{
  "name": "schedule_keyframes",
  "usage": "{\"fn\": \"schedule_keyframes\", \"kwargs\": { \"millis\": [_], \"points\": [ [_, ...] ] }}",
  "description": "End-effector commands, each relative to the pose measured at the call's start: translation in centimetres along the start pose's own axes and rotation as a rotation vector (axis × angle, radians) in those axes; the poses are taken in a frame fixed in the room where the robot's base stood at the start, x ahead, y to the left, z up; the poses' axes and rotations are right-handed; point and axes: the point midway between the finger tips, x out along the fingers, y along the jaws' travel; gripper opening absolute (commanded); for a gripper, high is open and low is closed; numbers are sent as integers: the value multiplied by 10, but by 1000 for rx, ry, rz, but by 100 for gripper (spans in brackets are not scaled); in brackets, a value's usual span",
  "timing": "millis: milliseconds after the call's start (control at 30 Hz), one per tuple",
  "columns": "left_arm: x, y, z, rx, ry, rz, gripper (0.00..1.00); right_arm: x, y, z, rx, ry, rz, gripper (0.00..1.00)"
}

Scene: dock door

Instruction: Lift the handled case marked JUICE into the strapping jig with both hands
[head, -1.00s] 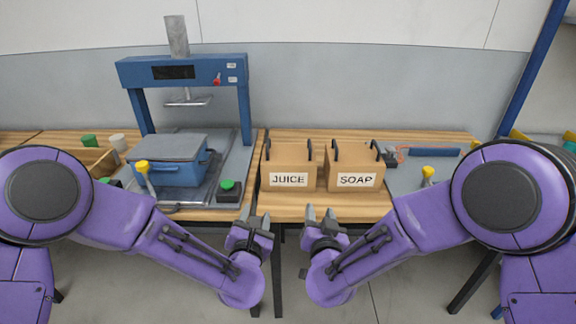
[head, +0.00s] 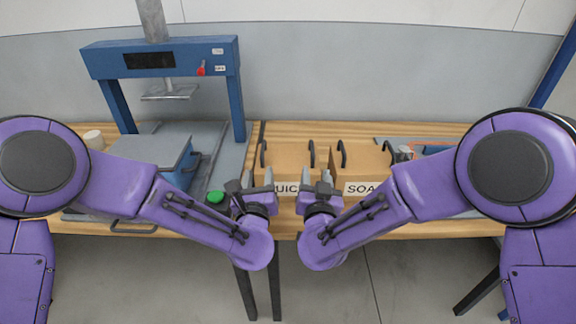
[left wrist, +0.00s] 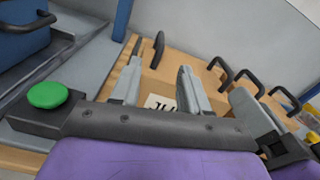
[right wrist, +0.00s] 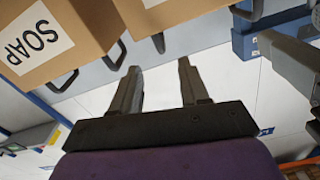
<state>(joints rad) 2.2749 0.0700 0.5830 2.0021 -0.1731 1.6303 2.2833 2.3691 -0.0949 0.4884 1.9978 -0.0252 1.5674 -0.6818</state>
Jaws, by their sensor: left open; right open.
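The JUICE case (head: 287,160) is a cardboard box with a black handle at each side, standing on the wooden bench. My grippers partly cover its label in the head view. My left gripper (head: 258,180) is open and empty in front of the case's left side. In the left wrist view the case's label (left wrist: 158,103) shows between its fingers. My right gripper (head: 315,180) is open and empty in front of the right side. In the right wrist view the JUICE case (right wrist: 180,10) is at the top edge. I cannot tell which fixture is the strapping jig.
The SOAP case (head: 365,158) stands just right of the JUICE case. A blue press frame (head: 160,58) stands at the left behind a blue, grey-lidded box (head: 150,150). A green button (head: 215,196) is beside my left gripper. A grey plate lies at the right.

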Motion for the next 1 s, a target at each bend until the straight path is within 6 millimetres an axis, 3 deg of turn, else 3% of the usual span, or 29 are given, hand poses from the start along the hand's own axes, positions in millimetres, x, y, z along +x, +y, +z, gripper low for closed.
{"fn": "schedule_keyframes", "kwargs": {
  "millis": [333, 700, 1000],
  "points": [
    [9, -1, 0, 0, -1, 0, 45, 8, 1, 0, 2, 2, 3, 45],
    [76, -2, 0, 0, -1, -2, 45, 76, 3, 0, 3, 2, 7, 45],
    [105, -3, 0, 1, 0, -4, 45, 104, 3, -1, 1, 1, 5, 45]
  ]
}}
